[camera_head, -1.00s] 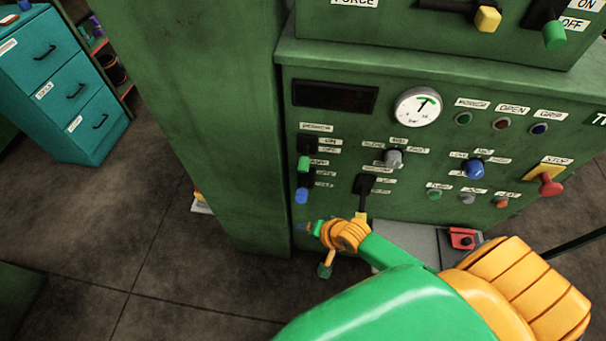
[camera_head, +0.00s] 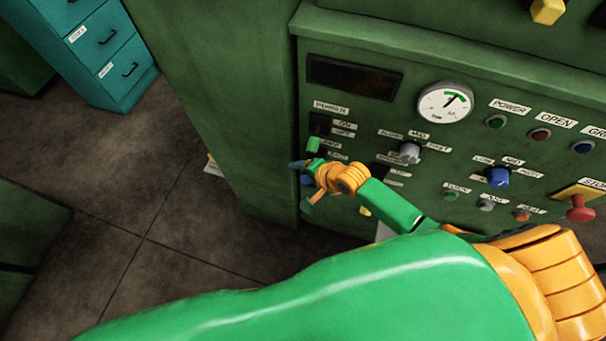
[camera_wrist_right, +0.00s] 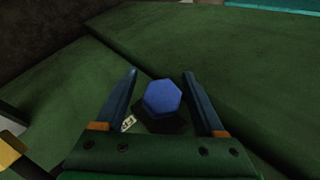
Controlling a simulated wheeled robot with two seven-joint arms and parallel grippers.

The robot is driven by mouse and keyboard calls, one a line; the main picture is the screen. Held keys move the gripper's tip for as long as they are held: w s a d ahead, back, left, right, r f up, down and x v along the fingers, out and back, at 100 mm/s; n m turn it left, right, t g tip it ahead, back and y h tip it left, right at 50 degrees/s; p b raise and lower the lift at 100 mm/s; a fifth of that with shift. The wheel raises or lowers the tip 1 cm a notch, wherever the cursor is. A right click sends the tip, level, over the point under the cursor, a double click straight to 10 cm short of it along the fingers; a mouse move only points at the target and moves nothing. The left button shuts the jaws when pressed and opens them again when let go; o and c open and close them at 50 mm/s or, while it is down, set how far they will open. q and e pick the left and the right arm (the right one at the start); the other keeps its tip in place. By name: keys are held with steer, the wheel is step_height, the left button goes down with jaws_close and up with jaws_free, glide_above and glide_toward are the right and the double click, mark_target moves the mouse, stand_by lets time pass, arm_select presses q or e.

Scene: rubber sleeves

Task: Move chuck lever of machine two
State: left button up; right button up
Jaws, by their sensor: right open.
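The green machine panel (camera_head: 470,60) carries small levers on its left side. A blue-tipped lever (camera_head: 306,180) sits below a green-tipped lever (camera_head: 313,145). A yellow-tipped lever (camera_head: 365,211) is partly hidden behind my right arm. Labels near the blue lever are too small to read. My right gripper (camera_head: 302,186) is open at the blue lever. In the right wrist view, the hexagonal blue tip (camera_wrist_right: 162,97) stands between the two open fingers (camera_wrist_right: 161,85), with a gap on each side. My left gripper is out of view.
The panel also holds a gauge (camera_head: 445,103), a grey knob (camera_head: 409,152), a blue knob (camera_head: 498,178), several push buttons and a red stop button (camera_head: 581,210). Teal drawers (camera_head: 115,60) stand at the back left. The floor (camera_head: 120,190) left of the machine is clear.

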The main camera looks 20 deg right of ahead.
steer(key=shift+d, duration=0.15)
steer(key=shift+c, duration=0.4)
jaws_close()
stand_by(0.8)
